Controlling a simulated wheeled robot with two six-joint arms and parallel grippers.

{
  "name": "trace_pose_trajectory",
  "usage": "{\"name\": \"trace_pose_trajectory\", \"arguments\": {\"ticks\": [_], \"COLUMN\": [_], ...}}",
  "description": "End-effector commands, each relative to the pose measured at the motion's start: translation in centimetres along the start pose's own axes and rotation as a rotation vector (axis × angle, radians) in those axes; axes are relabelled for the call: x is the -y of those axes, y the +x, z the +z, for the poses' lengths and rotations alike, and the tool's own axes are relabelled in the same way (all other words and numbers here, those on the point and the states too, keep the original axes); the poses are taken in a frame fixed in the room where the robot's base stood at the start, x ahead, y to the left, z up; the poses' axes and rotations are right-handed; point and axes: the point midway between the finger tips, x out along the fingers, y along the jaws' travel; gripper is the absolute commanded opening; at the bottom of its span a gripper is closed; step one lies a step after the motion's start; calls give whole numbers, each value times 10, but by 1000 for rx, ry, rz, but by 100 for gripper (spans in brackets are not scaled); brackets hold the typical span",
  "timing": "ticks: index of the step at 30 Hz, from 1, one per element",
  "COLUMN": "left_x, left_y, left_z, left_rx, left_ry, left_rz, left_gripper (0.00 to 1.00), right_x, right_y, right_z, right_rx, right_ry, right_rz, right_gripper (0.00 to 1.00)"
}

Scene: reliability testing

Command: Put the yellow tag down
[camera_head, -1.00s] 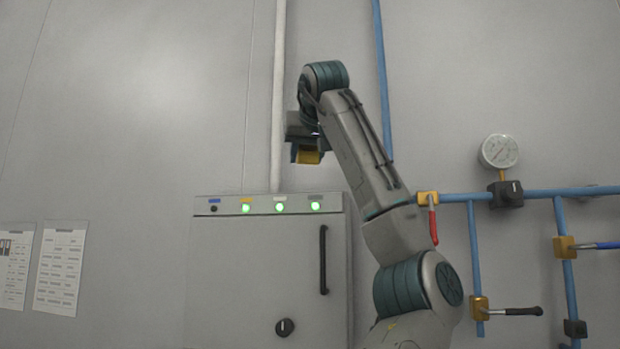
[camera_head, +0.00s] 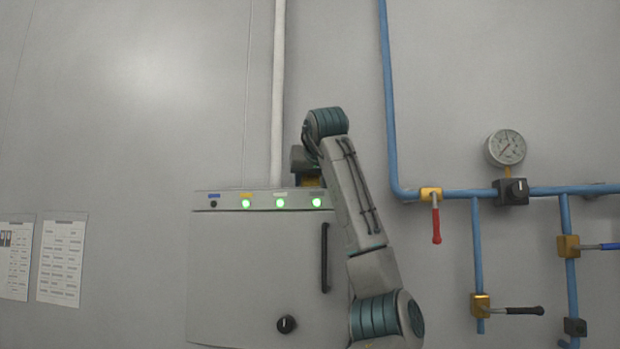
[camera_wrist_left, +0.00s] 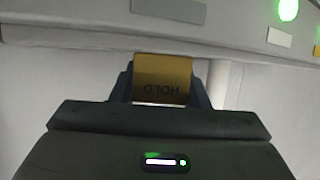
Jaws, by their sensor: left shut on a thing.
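Whether the tag touches the cabinet cannot be told. My right gripper is in neither view.
A grey cabinet (camera_head: 255,265) has green lights along its top panel (camera_head: 262,202) and a black handle (camera_head: 325,258). A white pipe (camera_head: 278,95) rises behind it. Blue pipes (camera_head: 390,110) with valves and a gauge (camera_head: 506,147) are at the right.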

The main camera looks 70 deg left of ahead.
Motion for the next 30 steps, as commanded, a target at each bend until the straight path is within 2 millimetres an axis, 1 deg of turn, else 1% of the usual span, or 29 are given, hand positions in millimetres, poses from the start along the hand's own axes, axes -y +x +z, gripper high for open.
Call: {"name": "trace_pose_trajectory", "arguments": {"ticks": [5, 10, 11, 12, 14, 22, 26, 27, 29, 30], "left_x": [0, 0, 0, 0, 0, 0, 0, -1, -1, -1], "left_y": [0, 2, 2, 1, 1, 1, -2, -7, -17, -25], "left_z": [0, 5, 5, 4, 3, 3, -4, 0, 1, 1], "left_rx": [0, 0, 0, 0, 0, 0, -1, -2, -4, -4], "left_ry": [-1, 0, -1, -1, 0, -1, -1, -2, -3, -2], "left_rz": [1, 0, 0, 0, 0, 0, 1, 3, 5, 6], "left_gripper": [19, 19, 43, 51, 63, 63, 63, 63, 63, 63], "right_x": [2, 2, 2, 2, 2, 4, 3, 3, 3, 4], "right_y": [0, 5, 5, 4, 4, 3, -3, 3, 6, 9], "right_z": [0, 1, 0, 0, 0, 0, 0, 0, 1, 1], "right_rx": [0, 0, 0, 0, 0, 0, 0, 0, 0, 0], "right_ry": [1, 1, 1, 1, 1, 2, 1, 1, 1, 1], "right_rz": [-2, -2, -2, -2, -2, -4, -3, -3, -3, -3], "right_gripper": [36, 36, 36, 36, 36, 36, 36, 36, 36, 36]}}
